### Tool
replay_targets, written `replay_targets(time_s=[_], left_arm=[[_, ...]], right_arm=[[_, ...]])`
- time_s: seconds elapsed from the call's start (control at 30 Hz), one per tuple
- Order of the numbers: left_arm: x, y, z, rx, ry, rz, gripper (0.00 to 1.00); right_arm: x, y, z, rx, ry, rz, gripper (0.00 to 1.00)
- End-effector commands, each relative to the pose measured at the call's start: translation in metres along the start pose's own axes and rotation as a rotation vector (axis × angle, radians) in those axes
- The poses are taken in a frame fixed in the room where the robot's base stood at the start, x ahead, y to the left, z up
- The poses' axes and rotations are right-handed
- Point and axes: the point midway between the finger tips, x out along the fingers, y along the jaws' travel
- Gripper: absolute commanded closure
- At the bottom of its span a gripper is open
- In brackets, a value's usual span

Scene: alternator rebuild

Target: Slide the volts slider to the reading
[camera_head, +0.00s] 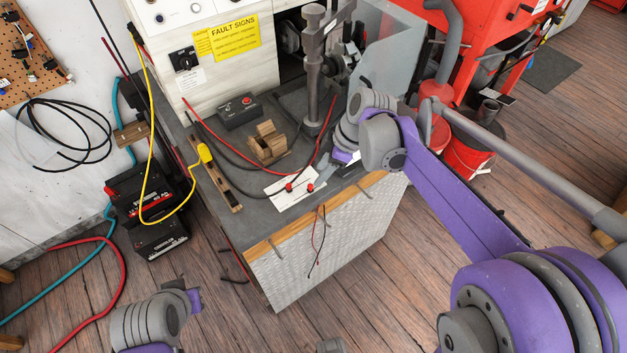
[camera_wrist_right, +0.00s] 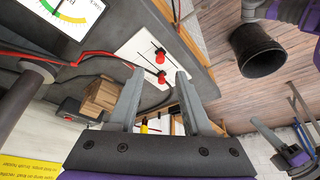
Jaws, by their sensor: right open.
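A white panel with two red-knobbed sliders lies on the grey bench top. In the head view the knobs are a left one (camera_head: 289,187) and a right one (camera_head: 310,187). In the right wrist view one knob (camera_wrist_right: 160,56) is farther and one (camera_wrist_right: 162,77) nearer. I cannot read which is volts. My right gripper (camera_head: 325,170) is open and empty above the bench, just right of and behind the panel. In the right wrist view its fingers (camera_wrist_right: 160,72) are spread to either side of the nearer knob's line of sight; contact cannot be told. My left wrist (camera_head: 152,318) shows low at left; its fingers are not visible.
A gauge dial (camera_wrist_right: 72,12) shows partly in the right wrist view; its reading is unclear. A wooden block (camera_head: 267,143), a dark box with a red button (camera_head: 240,111) and a grey post (camera_head: 313,85) stand behind the panel. Red and black leads cross the bench.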

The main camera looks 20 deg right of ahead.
Motion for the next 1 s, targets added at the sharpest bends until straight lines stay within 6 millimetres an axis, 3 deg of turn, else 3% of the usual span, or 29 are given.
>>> replay_targets(time_s=[0.1,0.3,0.67,0.7,0.97,1.0], left_arm=[[0.002,0.0,0.002,0.0,-0.001,0.0,1.0],[0.004,0.0,0.003,0.0,-0.002,0.0,1.0],[0.004,0.0,0.003,0.0,-0.002,0.0,1.0],[0.004,0.0,0.003,0.0,-0.002,0.0,1.0],[0.004,0.0,0.003,0.0,-0.002,0.0,1.0],[0.004,0.0,0.003,0.0,-0.002,0.0,1.0]], right_arm=[[0.024,0.0,0.0,-0.002,0.0,-0.002,0.51],[0.048,0.0,0.0,0.001,0.0,0.0,0.51],[0.054,0.0,0.0,0.001,0.0,0.0,0.51],[0.054,0.0,0.0,0.001,0.0,0.0,0.52],[0.054,0.0,0.0,0.001,0.0,0.0,0.99],[0.054,0.0,0.0,0.001,0.0,0.0,1.0]])
